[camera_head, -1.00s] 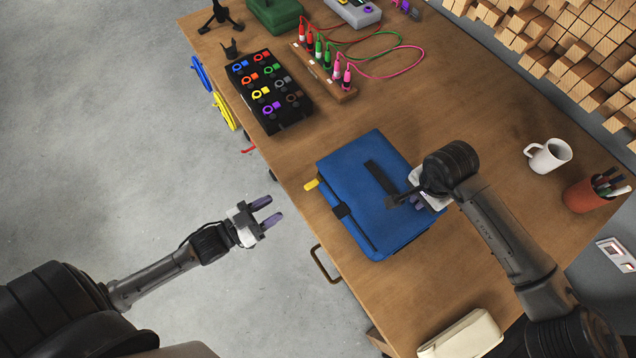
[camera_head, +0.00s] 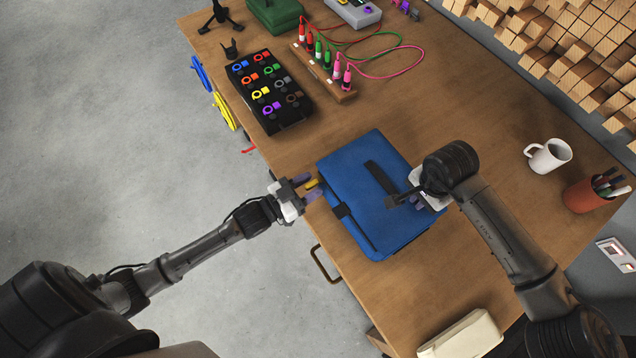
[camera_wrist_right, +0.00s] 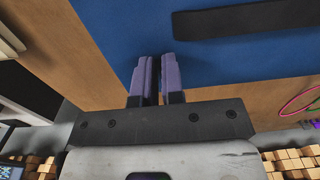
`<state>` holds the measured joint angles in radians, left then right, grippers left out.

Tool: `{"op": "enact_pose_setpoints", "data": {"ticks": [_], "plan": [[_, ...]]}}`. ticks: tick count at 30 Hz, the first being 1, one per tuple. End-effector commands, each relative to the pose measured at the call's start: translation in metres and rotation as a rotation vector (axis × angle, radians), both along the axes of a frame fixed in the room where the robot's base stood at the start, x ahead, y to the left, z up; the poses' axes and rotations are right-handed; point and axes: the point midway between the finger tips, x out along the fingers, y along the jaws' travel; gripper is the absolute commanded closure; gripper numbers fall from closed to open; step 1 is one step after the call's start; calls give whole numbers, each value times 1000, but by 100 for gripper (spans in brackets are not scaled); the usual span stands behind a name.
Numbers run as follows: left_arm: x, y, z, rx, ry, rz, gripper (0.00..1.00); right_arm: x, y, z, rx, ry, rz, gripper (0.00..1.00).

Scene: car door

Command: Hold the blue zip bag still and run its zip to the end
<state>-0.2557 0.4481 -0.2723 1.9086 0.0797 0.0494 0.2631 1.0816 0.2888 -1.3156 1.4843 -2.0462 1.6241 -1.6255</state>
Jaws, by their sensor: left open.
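The blue zip bag (camera_head: 365,170) lies flat on the wooden table, with a dark strap across its top and a dark line along its near left side. A small yellow tab (camera_head: 312,184) sticks out at its left corner. My left gripper (camera_head: 309,188) is open at that corner, its purple fingers on either side of the tab. My right gripper (camera_head: 418,203) is at the bag's right edge. In the right wrist view its fingers (camera_wrist_right: 155,78) are nearly together over the edge of the blue bag (camera_wrist_right: 140,25), apparently pinching it; the contact itself is hidden.
A black tray of coloured rings (camera_head: 270,90) and a wooden block with coloured plugs and leads (camera_head: 325,72) stand beyond the bag. A white mug (camera_head: 547,156) and a red pen cup (camera_head: 592,192) are at right. A beige case (camera_head: 462,335) lies at the near edge.

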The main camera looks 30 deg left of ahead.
Motion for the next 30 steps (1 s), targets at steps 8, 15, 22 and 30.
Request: {"op": "enact_pose_setpoints", "data": {"ticks": [8, 15, 22, 30], "plan": [[5, -2, -1, 0, 0, 0, 57, -1, -3, -8, -9, 6, -6, 92], [4, -2, -1, 0, 0, 0, 68, -1, -3, -8, -9, 6, -6, 92], [4, -2, -1, 0, 0, 0, 90, -1, -3, -8, -9, 6, -6, 92], [4, -2, -1, 0, 0, 0, 100, -1, -3, -8, -9, 6, -6, 92]]}}
